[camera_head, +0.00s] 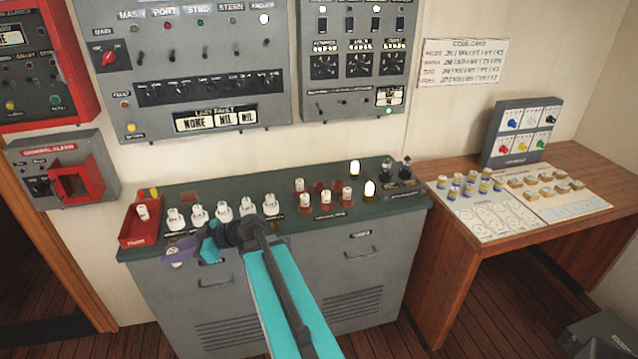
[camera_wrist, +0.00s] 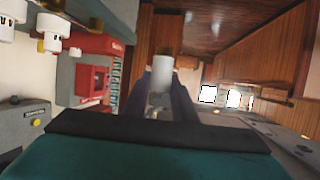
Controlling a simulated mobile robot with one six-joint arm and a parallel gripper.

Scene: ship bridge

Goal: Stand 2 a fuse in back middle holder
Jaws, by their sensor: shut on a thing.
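My gripper (camera_head: 180,252) is at the front left edge of the console, below the red tray. In the wrist view its purple fingers (camera_wrist: 160,95) are shut on a white fuse (camera_wrist: 160,75) with a brass-coloured end. To the right on the console top is a group of small reddish holders. White fuses stand in several of them, such as the front left fuse (camera_head: 305,201). The back middle holder (camera_head: 318,187) looks reddish and without a white fuse, but it is small.
The red tray (camera_head: 137,237) holds a white fuse (camera_head: 143,212). A row of white sockets (camera_head: 225,213) stands between my gripper and the holders. Two lit white lamps (camera_head: 370,188) stand beside the holders. The wooden desk (camera_head: 425,240) at right carries batteries and cards.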

